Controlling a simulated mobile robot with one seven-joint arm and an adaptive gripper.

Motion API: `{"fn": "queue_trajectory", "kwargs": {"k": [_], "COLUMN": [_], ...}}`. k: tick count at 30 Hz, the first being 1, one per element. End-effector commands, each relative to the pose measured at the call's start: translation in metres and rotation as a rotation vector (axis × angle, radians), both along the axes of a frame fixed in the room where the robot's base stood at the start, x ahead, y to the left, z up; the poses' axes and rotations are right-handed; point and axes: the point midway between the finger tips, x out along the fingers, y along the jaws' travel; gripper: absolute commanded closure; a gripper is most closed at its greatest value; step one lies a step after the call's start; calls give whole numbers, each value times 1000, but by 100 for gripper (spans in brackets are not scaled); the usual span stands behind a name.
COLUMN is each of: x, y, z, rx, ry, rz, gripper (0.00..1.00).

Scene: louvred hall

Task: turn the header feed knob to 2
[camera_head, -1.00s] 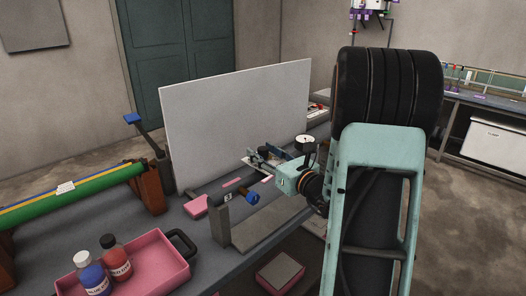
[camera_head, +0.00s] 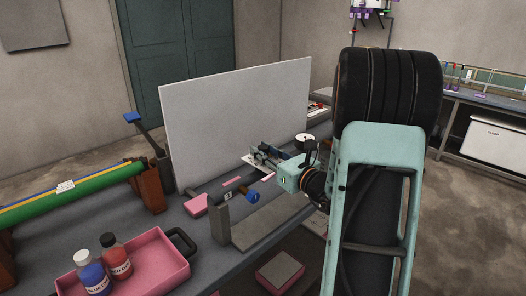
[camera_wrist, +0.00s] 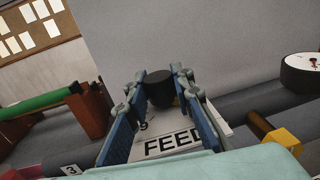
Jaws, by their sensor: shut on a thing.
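The header feed knob (camera_wrist: 160,88) is a round black knob in the wrist view. It stands above a white plate (camera_wrist: 150,151) with black lettering that reads "FEED", partly covered by a finger. A digit that looks like a 9 shows at the plate's left. My gripper (camera_wrist: 157,92) has one blue-padded finger on each side of the knob and is shut on it. In the head view my gripper (camera_head: 262,158) is at the plate by the big grey panel. I cannot see the knob's pointer or its setting, and the other scale marks are hidden.
A tall grey panel (camera_head: 235,120) stands behind the knob. A round white-faced gauge (camera_wrist: 303,72) is to the right. A blue-ended lever (camera_head: 252,197) is in front. A pink tray (camera_head: 150,265) with a blue and a red bottle is at the left front.

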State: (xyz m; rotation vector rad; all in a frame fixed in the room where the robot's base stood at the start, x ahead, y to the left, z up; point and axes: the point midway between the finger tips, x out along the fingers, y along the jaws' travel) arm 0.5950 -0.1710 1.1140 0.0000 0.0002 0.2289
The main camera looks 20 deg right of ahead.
Motion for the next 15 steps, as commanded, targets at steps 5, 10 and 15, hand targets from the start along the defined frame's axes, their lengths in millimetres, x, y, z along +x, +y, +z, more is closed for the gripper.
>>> {"fn": "queue_trajectory", "kwargs": {"k": [5, 10, 15], "x": [0, 0, 1], "y": [-2, -3, -3], "z": [-1, -1, 0], "rx": [-1, -2, -1], "ry": [0, 0, 0], "rz": [85, 218, 380], "gripper": [100, 100, 100]}}
